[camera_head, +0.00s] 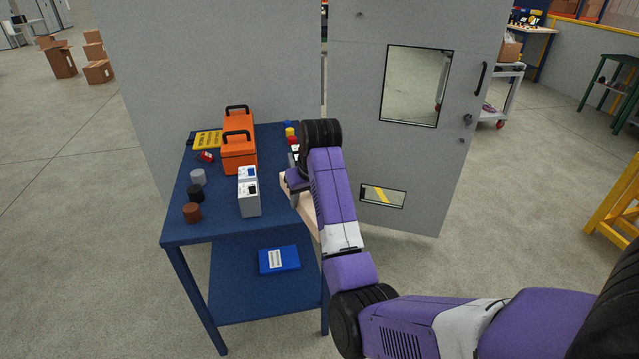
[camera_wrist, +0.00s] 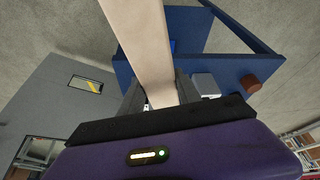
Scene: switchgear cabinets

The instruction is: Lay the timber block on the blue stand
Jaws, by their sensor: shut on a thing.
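The timber block (camera_wrist: 145,45) is a long pale beam. In the wrist view it runs from between my fingers up to the top edge. My gripper (camera_wrist: 160,95) is shut on it. In the head view only a pale strip of the block (camera_head: 309,216) shows beside my purple arm, which hides the rest. The block and gripper are at the right edge of the blue stand (camera_head: 215,228), a blue table with a lower shelf. I cannot tell whether the block touches the stand. The stand also shows in the wrist view (camera_wrist: 228,69).
On the stand are orange toolboxes (camera_head: 239,157), a grey device (camera_head: 249,195), a yellow sign (camera_head: 207,140) and small cylinders, one of them brown (camera_head: 192,212). A blue box (camera_head: 279,259) lies on the lower shelf. A grey cabinet (camera_head: 350,120) stands behind.

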